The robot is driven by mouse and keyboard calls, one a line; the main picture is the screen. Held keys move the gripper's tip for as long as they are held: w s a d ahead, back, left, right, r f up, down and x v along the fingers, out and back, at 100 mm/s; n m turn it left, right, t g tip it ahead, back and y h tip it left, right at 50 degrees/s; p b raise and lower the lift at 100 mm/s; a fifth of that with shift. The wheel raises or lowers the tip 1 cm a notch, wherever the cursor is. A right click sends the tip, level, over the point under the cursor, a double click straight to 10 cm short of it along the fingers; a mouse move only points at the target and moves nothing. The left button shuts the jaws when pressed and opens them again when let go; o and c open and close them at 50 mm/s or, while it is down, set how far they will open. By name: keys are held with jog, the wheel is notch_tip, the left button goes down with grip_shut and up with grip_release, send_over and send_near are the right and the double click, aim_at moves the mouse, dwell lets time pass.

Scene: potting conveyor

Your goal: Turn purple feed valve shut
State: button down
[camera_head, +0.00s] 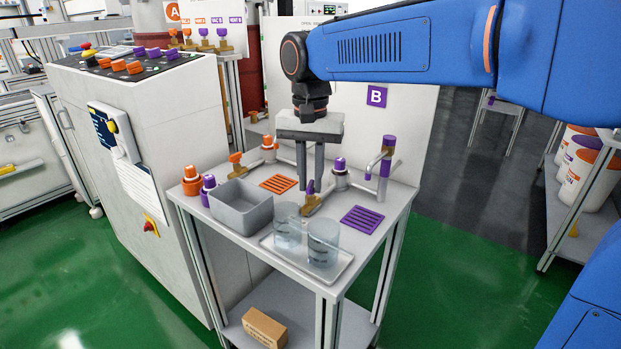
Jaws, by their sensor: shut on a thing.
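Two clear beakers (323,244) stand on a white tray (310,279) in front. A grey bin (240,210) is left, an orange-handled valve (236,165) behind it.

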aim_at(311, 183)
jog(key=n, duration=1.2)
jog(key=shift+n, duration=0.4)
dwell(0.3)
jog(key=c, duration=1.6)
grip_release()
jog(key=shift+c, duration=0.2)
jog(key=shift+r, duration=0.1)
notch_tip(311, 183, up, 17)
jog(key=shift+r, duration=0.1)
